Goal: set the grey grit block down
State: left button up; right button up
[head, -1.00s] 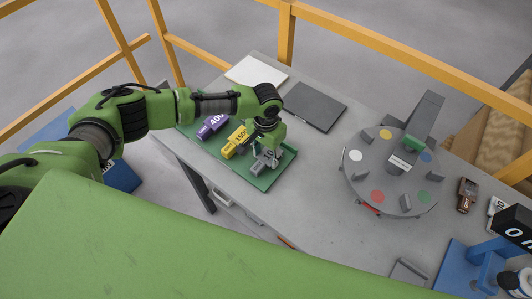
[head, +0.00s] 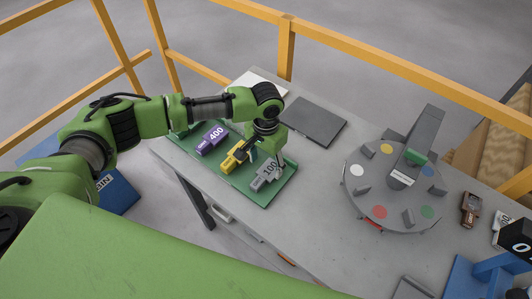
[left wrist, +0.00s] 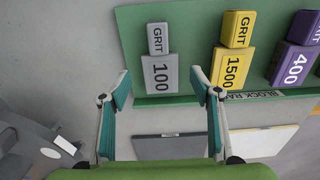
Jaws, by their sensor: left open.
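The grey grit block (head: 268,174), marked 100, lies on the green block rack (head: 286,188) at its right end. In the left wrist view the grey block (left wrist: 160,75) lies flat on the rack beside the yellow block, with its label readable. My left gripper (head: 262,150) is above the rack, just behind the grey block in the head view. In the left wrist view its two fingers (left wrist: 160,88) are spread wide, with nothing between the pads, and the grey block lies beyond them. My right gripper is not seen.
A yellow 1500 block (head: 232,157) and a purple 400 block (head: 212,139) lie on the same rack. A dark plate (head: 314,121) and a white plate (head: 258,84) lie behind. A round turntable (head: 380,205) with coloured dots stands to the right, with bare table between.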

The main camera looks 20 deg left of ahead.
aim_at(266, 173)
pick_arm(q)
notch_tip(266, 173, up, 8)
jog(key=b, duration=0.2)
jog(key=shift+f, duration=0.2)
